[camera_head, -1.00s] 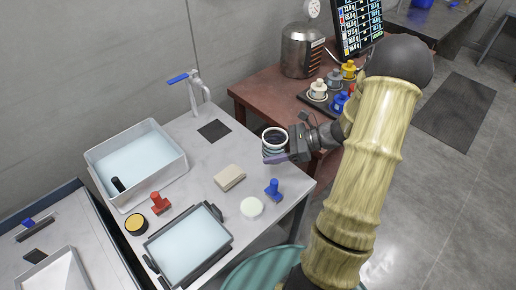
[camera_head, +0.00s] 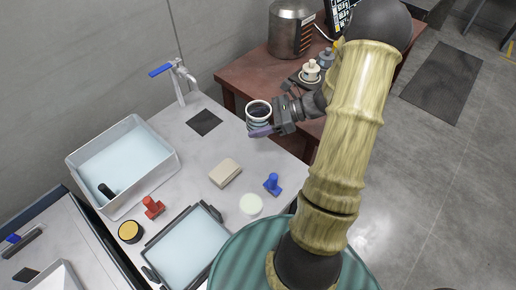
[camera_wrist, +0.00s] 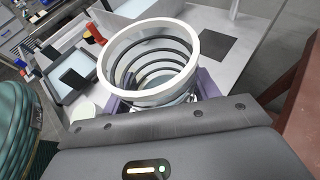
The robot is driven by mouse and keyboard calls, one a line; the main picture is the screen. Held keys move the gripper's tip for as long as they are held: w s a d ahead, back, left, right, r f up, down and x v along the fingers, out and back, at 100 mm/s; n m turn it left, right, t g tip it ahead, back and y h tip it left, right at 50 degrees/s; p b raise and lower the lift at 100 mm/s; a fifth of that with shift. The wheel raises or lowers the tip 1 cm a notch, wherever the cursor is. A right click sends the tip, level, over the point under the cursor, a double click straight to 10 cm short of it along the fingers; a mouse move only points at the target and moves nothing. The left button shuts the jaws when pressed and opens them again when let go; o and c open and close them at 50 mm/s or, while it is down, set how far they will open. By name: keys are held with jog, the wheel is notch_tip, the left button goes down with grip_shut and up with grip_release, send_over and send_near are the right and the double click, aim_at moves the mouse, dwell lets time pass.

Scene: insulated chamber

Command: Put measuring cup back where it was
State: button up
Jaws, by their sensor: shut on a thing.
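The measuring cup (camera_head: 258,109) is a round white-rimmed cup with dark rings, held upright. In the wrist view the cup (camera_wrist: 150,62) opens toward the camera, shows dark rings inside and looks empty. My gripper (camera_head: 262,129) is shut on the cup, its purple fingers on either side of it. In the wrist view the fingers (camera_wrist: 207,84) press against the cup's sides. The cup is over the back right part of the grey table (camera_head: 205,150), near a dark square mat (camera_head: 204,122). I cannot tell how high it is above the tabletop.
On the grey table are a white basin (camera_head: 75,160), a tap (camera_head: 179,82), a beige block (camera_head: 225,172), a blue stamp-like piece (camera_head: 272,183), a red one (camera_head: 153,207), a pale disc (camera_head: 251,204) and a tray (camera_head: 187,250). A brown table (camera_head: 253,75) with a metal vessel (camera_head: 291,30) stands behind.

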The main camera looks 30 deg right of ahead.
jog(key=shift+f, duration=0.15)
send_over(258, 150)
jog(key=shift+a+f, duration=0.1)
jog(key=shift+f, duration=2.7)
jog(key=shift+f, duration=2.05)
jog(key=shift+f, duration=0.15)
jog(key=o, duration=1.2)
